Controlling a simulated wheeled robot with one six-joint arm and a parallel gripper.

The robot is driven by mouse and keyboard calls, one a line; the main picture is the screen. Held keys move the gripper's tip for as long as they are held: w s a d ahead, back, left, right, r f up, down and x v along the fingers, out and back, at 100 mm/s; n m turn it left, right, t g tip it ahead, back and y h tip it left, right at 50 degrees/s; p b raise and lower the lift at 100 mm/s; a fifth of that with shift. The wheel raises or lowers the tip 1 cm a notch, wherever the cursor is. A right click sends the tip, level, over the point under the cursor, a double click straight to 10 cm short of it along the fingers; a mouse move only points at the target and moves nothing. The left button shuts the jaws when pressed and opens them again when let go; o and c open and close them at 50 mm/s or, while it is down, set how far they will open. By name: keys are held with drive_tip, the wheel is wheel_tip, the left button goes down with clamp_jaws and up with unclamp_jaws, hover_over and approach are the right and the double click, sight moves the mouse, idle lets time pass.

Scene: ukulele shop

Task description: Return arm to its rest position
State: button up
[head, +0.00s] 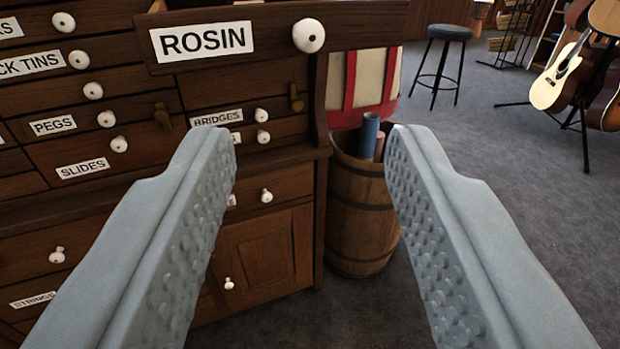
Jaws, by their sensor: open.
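My gripper (312,140) is open in the head view, its two grey studded fingers wide apart with nothing between them. Beyond the fingers, a wooden drawer labelled ROSIN (270,62) with a white round knob (308,35) juts out from the dark wooden cabinet (262,245). The fingertips appear just below the drawer front and apart from its knob. How far out the drawer is and what it holds are hidden.
Other labelled drawers with white knobs, such as PEGS (53,126), fill the left. A wooden barrel (360,215) with rolled tubes (369,135) stands beside the cabinet. A stool (449,34) and guitars on stands (558,80) are farther back. Grey carpet (500,130) is clear between.

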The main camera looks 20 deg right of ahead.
idle(0.4)
drive_tip(key=s+a+r+n+y, duration=0.4)
drive_tip(key=s+a+r+y, duration=0.2)
drive_tip(key=s+a+r, duration=0.8)
drive_tip(key=a+r, duration=0.3)
drive_tip(key=a, duration=0.1)
drive_tip(key=shift+a+t, duration=0.2)
drive_tip(key=shift+t, duration=0.1)
